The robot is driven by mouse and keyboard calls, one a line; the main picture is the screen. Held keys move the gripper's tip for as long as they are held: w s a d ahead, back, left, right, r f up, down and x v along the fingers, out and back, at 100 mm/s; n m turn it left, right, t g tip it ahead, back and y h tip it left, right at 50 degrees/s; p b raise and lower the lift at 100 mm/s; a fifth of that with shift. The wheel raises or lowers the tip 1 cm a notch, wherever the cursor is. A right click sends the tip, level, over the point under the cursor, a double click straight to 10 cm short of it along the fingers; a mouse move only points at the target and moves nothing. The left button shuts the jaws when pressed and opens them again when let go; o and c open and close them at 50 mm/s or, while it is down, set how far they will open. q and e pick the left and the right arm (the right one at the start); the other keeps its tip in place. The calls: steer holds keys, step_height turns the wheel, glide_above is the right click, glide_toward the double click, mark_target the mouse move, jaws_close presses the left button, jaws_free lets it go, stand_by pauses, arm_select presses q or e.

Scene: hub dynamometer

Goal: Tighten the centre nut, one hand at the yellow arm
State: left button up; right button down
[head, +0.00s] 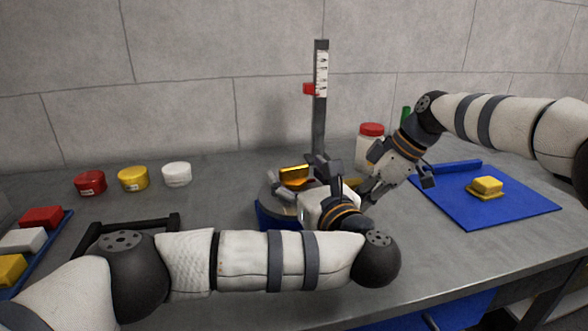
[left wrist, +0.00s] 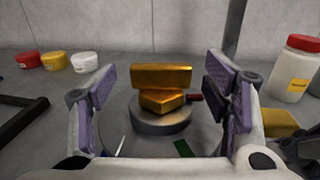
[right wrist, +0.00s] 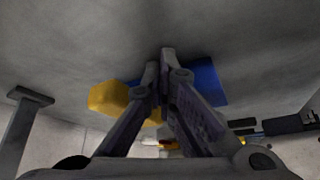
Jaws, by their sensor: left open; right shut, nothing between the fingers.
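The centre nut (head: 294,175) is gold, a bar-shaped top over a faceted piece on a grey disc of the blue-based dynamometer (head: 264,211). In the left wrist view the nut (left wrist: 162,77) stands between the spread fingers of my left gripper (head: 305,188), with gaps on both sides. The yellow arm (head: 353,182) is mostly hidden behind my left gripper; its block-like end (left wrist: 280,122) shows in the left wrist view. My right gripper (head: 368,192) is shut and empty beside that end. In the right wrist view a yellow block (right wrist: 108,97) is next to the fingers; contact is unclear.
A post with a scale (head: 320,100) and red marker stands behind the dynamometer. A red-lidded jar (head: 369,147) is behind my right gripper. Red, yellow and white tubs (head: 133,179) stand back left. A blue mat (head: 520,208) with a yellow block lies right. A black handle (head: 130,224) is left.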

arm_select(q)
steer(key=shift+x, duration=1.25)
steer(key=c, duration=1.2)
steer(key=shift+r+m+t+h, duration=0.1)
steer(key=shift+m+t+h, duration=0.2)
steer(key=shift+m+h, duration=0.45)
steer(key=m+h, duration=0.2)
steer(key=h, duration=0.2)
steer(key=shift+a+t, duration=0.1)
steer(key=shift+t, duration=0.3)
steer(key=m+h, duration=0.3)
steer(key=h, duration=0.2)
steer(key=shift+m+h, duration=0.25)
steer(key=shift+m, duration=0.1)
steer(key=m+g+h, duration=0.1)
steer(key=m+h, duration=0.1)
steer(key=h, duration=0.1)
steer(key=m+g+h, duration=0.1)
steer(key=m+h, duration=0.1)
steer(key=h, duration=0.1)
steer(key=shift+g, duration=0.3)
steer(key=shift+r+m+g+h, duration=0.15)
steer(key=shift+m+g+h, duration=0.75)
steer(key=shift+m+h, duration=0.3)
arm_select(e)
steer(key=shift+a, duration=0.1)
arm_select(q)
steer(key=shift+h, duration=0.4)
steer(key=o, duration=1.2)
steer(key=shift+g, duration=0.3)
